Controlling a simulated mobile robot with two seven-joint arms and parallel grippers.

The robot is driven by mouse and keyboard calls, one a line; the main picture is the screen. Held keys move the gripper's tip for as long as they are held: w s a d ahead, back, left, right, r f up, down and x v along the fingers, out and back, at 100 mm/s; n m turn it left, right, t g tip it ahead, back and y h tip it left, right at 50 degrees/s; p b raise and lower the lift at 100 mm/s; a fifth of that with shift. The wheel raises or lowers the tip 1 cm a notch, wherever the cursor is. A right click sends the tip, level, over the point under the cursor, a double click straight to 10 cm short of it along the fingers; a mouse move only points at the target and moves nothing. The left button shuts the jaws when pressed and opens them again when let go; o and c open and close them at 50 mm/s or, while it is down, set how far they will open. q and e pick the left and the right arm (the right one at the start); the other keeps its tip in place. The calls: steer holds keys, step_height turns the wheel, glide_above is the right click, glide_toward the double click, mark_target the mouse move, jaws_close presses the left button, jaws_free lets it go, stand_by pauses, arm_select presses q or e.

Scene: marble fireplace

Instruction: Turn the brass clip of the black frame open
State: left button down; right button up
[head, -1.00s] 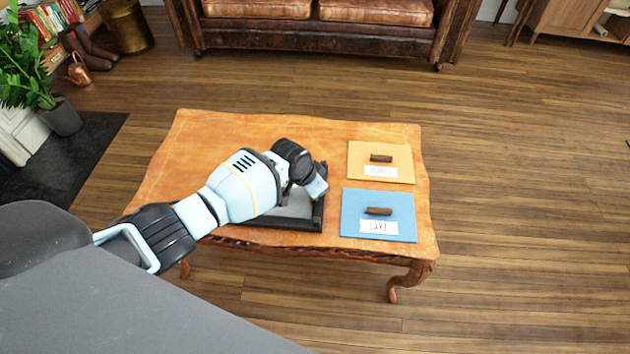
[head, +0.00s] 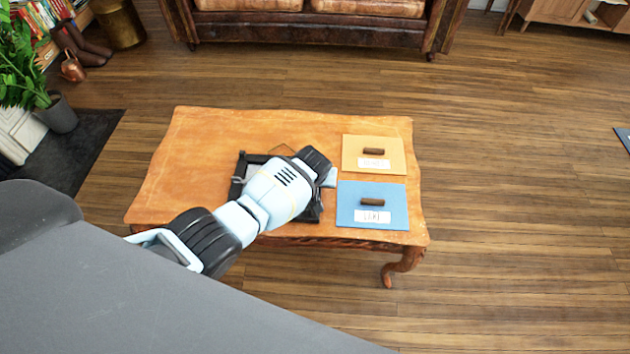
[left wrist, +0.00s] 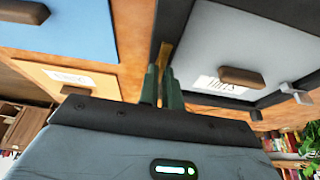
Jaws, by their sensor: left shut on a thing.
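The black frame (head: 236,187) lies on the wooden table, partly hidden under my left arm in the head view. In the left wrist view the frame (left wrist: 178,20) shows its grey back panel (left wrist: 225,45), with a brown handle and a white label. The brass clip (left wrist: 166,50) is at the frame's edge, its lower part between my fingertips. My left gripper (left wrist: 161,84) is shut on the clip. The head view hides the fingertips and the clip. My right gripper is not in view.
A blue panel (head: 350,190) and an orange panel (head: 351,147), each with a brown handle and label, lie right of the frame on the table (head: 190,135). Small metal clips (left wrist: 290,89) show on another frame edge. The table's left part is clear.

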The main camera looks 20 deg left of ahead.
arm_select(q)
steer(key=shift+n, duration=0.3)
steer(key=c, duration=1.6)
jaws_free()
steer(key=p+v, duration=0.3)
steer(key=v, duration=0.3)
steer(key=shift+w+p, duration=0.15)
steer(key=shift+p, duration=0.2)
steer(key=shift+p+v, duration=0.4)
steer(key=shift+v, duration=0.6)
steer(key=shift+d+f, duration=0.1)
